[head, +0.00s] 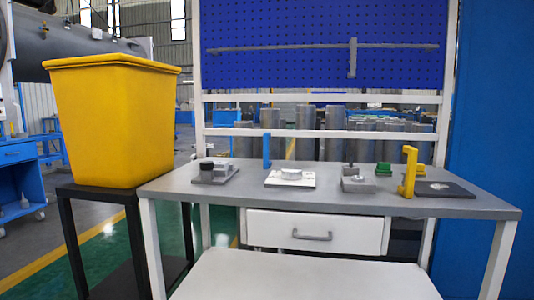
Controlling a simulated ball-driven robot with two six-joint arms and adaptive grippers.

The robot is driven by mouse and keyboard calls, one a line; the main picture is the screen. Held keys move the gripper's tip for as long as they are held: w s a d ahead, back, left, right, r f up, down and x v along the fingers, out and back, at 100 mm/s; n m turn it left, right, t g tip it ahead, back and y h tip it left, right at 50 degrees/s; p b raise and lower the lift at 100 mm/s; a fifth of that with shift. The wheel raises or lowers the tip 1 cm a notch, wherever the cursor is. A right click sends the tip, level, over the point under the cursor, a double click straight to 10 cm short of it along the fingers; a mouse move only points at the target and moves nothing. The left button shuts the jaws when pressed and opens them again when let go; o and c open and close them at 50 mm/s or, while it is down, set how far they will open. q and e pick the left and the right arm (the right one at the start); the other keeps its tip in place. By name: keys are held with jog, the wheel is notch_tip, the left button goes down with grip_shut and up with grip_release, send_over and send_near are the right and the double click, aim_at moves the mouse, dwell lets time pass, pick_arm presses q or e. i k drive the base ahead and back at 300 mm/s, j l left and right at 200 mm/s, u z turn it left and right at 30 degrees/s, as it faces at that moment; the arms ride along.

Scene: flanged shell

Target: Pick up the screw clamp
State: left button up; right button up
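A yellow bracket-shaped piece (409,172), open toward the left, stands upright near the right end of the bench top (470,208). It looks most like a screw clamp, but no screw can be made out. A slim blue upright piece (267,150) stands at the back edge of the bench, left of centre, and its type is unclear. Neither of my grippers shows in the head view.
A yellow bin (112,120) stands left. The front strip is clear.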

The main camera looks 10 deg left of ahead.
aim_at(267, 165)
jog(key=i, duration=1.45)
jog(key=j+u, duration=0.2)
jog(key=j, duration=0.65)
